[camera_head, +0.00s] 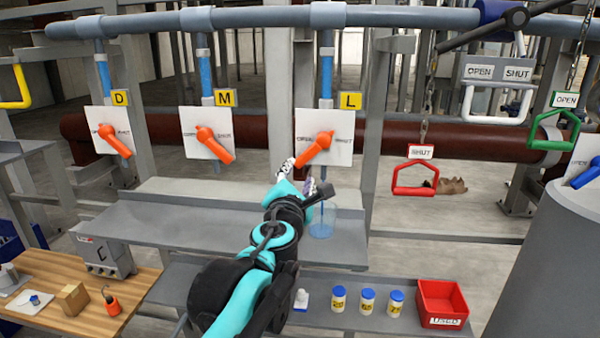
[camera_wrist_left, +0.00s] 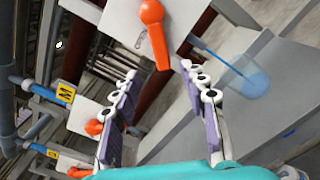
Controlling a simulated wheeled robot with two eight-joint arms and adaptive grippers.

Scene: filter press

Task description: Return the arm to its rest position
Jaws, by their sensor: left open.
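My left arm reaches up from the bottom centre in the head view. Its left gripper (camera_head: 306,176) is just below the orange L valve handle (camera_head: 317,149) on a white plate. In the left wrist view the left gripper (camera_wrist_left: 160,88) has its two purple-padded fingers wide apart with nothing between them. The orange handle (camera_wrist_left: 154,35) shows beyond the fingertips there, apart from them. A clear beaker (camera_head: 321,222) stands on the grey shelf (camera_head: 150,228), right of the gripper. My right gripper is not visible.
Orange valve handles M (camera_head: 210,143) and D (camera_head: 114,140) are to the left. Red (camera_head: 415,178) and green (camera_head: 556,130) pull handles hang right. Bottles (camera_head: 338,298) and a red bin (camera_head: 441,303) stand on the lower shelf. A wooden bench (camera_head: 60,270) is lower left.

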